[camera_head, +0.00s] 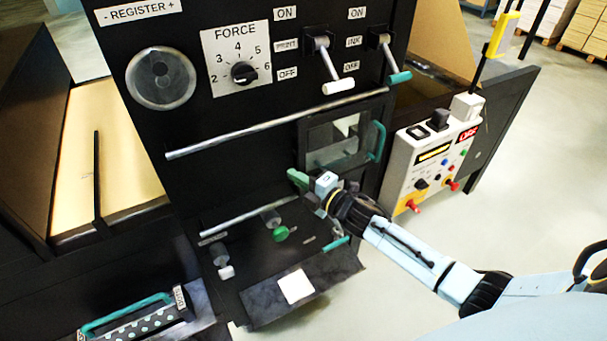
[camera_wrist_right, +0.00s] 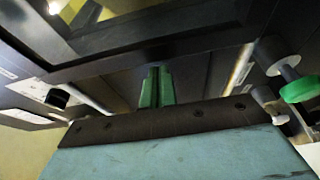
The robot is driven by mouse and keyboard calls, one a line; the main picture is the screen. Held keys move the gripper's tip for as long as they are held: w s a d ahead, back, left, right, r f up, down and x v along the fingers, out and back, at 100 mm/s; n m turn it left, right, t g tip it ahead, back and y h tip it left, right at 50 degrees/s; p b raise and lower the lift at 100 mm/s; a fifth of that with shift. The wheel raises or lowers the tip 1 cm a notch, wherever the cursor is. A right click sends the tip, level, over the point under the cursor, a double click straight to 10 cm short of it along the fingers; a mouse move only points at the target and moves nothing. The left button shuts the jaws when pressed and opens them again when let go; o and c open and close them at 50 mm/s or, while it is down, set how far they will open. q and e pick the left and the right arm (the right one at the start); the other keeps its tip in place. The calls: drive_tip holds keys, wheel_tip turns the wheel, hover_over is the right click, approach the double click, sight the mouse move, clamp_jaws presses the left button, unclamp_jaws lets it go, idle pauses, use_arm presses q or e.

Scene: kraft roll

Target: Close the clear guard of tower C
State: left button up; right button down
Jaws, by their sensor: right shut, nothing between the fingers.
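The clear guard (camera_head: 330,155) is a dark-framed see-through panel on the right part of the black tower front, with a teal handle (camera_head: 377,141) along its right side. I cannot tell from this angle whether it sits flush or stands slightly ajar. My right gripper (camera_head: 298,179) is just below the guard's lower left part, with its green fingers together and empty. In the right wrist view the shut green fingers (camera_wrist_right: 156,88) point toward the tower just under a dark frame edge (camera_wrist_right: 150,55); contact is unclear. My left gripper is out of view.
Metal bars (camera_head: 275,124) cross the tower front. Levers (camera_head: 335,75) and a force dial (camera_head: 243,72) are above. A green knob (camera_head: 281,233) and a dark tray (camera_head: 255,306) are below. Open floor lies to the right.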

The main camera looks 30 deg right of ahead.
drive_tip(key=s+d+b, duration=0.1)
drive_tip(key=s, duration=0.9)
drive_tip(key=s+d+f+m+g+h+b, duration=0.2)
drive_tip(key=s+f+m, duration=0.2)
drive_tip(key=f, duration=0.7)
drive_tip(key=s+d+f+m+g+h+b, duration=0.1)
drive_tip(key=s+f+m+g+h+b, duration=0.2)
drive_tip(key=f, duration=0.8)
drive_tip(key=s+d+f+m+g+h, duration=0.15)
drive_tip(key=s+f+m, duration=0.3)
drive_tip(key=f, duration=0.65)
drive_tip(key=s+a+f+m+g+b, duration=0.1)
drive_tip(key=s+a+f+m+g, duration=0.1)
drive_tip(key=s+f, duration=0.5)
drive_tip(key=s+a+f+m+g+b, duration=0.2)
drive_tip(key=s+f, duration=0.5)
drive_tip(key=s, duration=0.6)
drive_tip(key=s+a+f+m+g+b, duration=0.1)
drive_tip(key=s+f+m+g+b, duration=0.1)
drive_tip(key=s+f+m+g, duration=0.2)
drive_tip(key=s+f+g, duration=0.1)
drive_tip(key=s+f, duration=0.2)
drive_tip(key=s, duration=0.3)
drive_tip(key=shift+s+a, duration=0.15)
drive_tip(key=shift+a, duration=0.25)
